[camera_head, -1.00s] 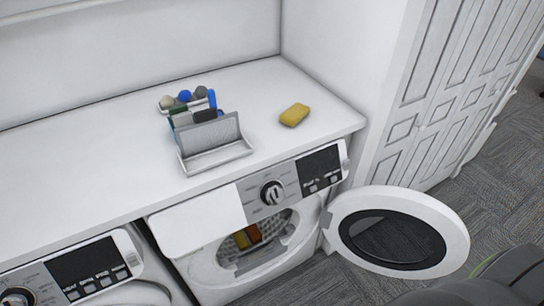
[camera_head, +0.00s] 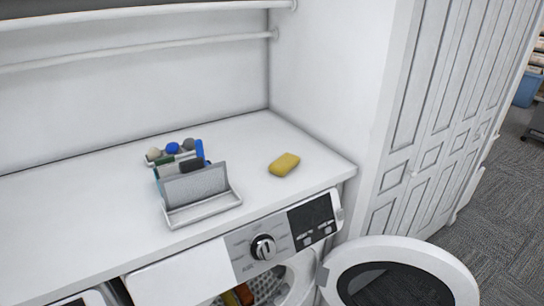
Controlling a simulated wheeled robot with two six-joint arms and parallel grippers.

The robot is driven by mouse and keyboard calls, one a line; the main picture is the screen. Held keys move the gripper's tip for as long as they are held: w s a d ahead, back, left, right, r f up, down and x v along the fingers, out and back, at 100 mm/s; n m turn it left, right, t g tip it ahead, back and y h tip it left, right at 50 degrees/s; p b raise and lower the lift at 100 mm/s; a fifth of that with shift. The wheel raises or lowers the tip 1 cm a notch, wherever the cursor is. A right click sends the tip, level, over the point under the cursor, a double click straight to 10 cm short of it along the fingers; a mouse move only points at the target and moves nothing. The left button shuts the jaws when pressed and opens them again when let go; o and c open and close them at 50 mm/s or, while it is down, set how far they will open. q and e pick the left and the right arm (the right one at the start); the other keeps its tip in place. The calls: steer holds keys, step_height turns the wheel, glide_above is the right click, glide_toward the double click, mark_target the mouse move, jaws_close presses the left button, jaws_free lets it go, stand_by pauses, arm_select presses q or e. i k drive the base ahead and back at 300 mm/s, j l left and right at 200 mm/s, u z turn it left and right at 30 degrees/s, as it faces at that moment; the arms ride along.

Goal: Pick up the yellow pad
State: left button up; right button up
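The yellow pad (camera_head: 284,164) lies flat on the white countertop (camera_head: 255,205), toward its right end and right of a grey desk organizer. Nothing covers it. Neither of my grippers shows in the head view.
The grey organizer (camera_head: 199,186) holds several small items, with round blue, grey and pale tops behind. Below the counter, a washer (camera_head: 232,262) has its round door (camera_head: 440,262) swung open to the right. A white wall and panelled doors (camera_head: 425,135) bound the counter's right side. The counter's left part is clear.

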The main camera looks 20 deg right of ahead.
mark_target(283, 164)
steer(key=l+z, duration=0.1)
steer(key=z, duration=0.35)
steer(key=l+z, duration=0.1)
steer(key=z, duration=0.35)
steer(key=l+z, duration=0.15)
steer(key=z, duration=0.3)
steer(key=l+z, duration=0.15)
steer(key=l, duration=0.2)
